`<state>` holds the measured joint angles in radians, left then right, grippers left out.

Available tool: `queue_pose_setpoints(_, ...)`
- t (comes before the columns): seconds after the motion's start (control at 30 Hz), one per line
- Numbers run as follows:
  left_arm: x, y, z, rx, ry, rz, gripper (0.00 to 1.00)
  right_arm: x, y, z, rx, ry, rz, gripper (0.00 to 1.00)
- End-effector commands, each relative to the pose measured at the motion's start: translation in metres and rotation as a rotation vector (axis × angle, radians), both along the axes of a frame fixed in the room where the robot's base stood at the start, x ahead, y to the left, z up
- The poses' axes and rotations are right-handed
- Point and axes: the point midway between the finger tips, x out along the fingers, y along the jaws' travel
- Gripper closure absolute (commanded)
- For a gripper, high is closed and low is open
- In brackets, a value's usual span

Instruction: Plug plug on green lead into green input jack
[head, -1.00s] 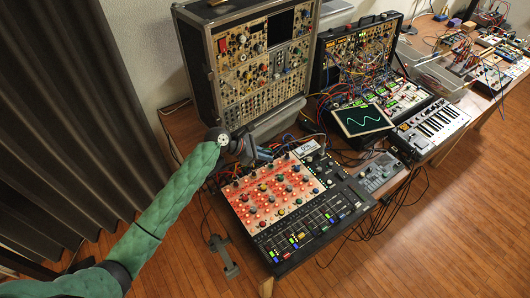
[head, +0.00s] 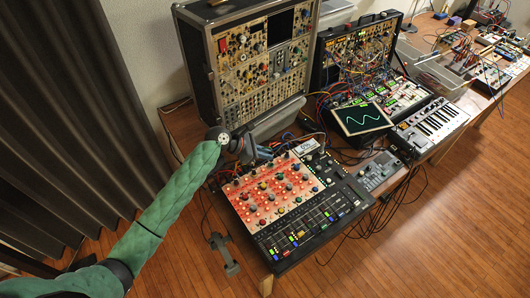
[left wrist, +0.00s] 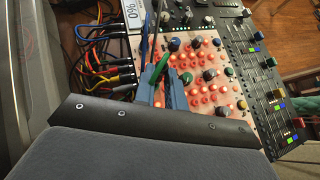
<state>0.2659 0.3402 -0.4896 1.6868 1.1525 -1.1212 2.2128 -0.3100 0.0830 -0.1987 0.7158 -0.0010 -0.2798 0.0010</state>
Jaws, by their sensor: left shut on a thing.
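My left gripper (head: 264,153) is over the back left edge of the mixer (head: 322,212), which has a lit red-orange knob panel. In the left wrist view its two blue fingers (left wrist: 160,92) are shut on a small green piece (left wrist: 161,66), which looks like the plug on the green lead. The fingers hide part of it. A row of plugged-in coloured leads (left wrist: 100,72) lies to the left of the fingers, along the mixer's edge. I cannot make out the green input jack. My right gripper is not in view.
A tall modular synth case (head: 215,75) stands behind the mixer. A second case (head: 345,55) with many patch leads, a screen with a green wave (head: 362,118) and a small keyboard (head: 432,122) stand to the right. Loose cables hang at the table's front edge.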

Motion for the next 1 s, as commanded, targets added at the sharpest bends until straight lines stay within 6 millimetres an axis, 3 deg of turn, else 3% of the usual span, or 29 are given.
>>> queue_pose_setpoints(1.0,-0.0002,0.0001,0.001,0.0,0.0,0.0,1.0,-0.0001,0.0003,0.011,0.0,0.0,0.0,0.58)
